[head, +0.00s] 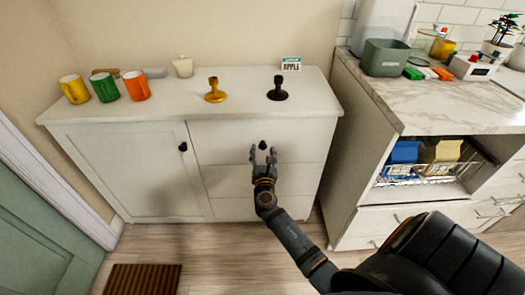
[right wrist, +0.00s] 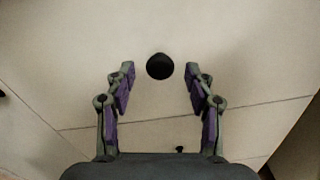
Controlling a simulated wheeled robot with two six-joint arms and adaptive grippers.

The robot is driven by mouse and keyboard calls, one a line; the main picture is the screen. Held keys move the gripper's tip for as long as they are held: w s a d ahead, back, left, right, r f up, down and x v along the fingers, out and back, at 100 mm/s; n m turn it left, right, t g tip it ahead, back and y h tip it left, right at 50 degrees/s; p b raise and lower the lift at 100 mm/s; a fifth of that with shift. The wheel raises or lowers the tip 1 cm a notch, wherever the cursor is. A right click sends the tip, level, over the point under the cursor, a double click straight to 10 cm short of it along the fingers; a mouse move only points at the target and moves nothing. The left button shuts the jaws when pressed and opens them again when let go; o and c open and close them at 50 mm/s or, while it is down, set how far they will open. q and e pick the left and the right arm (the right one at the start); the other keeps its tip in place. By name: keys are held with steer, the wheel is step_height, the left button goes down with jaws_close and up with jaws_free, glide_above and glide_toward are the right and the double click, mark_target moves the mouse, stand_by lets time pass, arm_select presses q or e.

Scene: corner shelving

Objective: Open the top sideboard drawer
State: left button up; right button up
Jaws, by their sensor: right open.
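The white sideboard (head: 130,160) stands against the wall, with a door at left and a stack of drawers at right. Its top drawer (head: 225,142) looks flush with the front. The drawer's round black knob (head: 263,145) also shows in the right wrist view (right wrist: 160,66). My right gripper (head: 263,154) is open in front of the top drawer. In the right wrist view its fingers (right wrist: 158,88) are apart on either side of and below the knob, not touching it. My left gripper is not in view.
On the sideboard top stand yellow (head: 74,89), green (head: 104,87) and orange (head: 137,85) mugs, a gold holder (head: 214,92) and a black holder (head: 278,90). A marble-topped counter (head: 440,90) stands close at right. A brown mat (head: 143,280) lies on the floor.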

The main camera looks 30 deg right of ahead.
steer(key=shift+w+d, duration=0.4)
steer(key=shift+w, duration=0.2)
jaws_close()
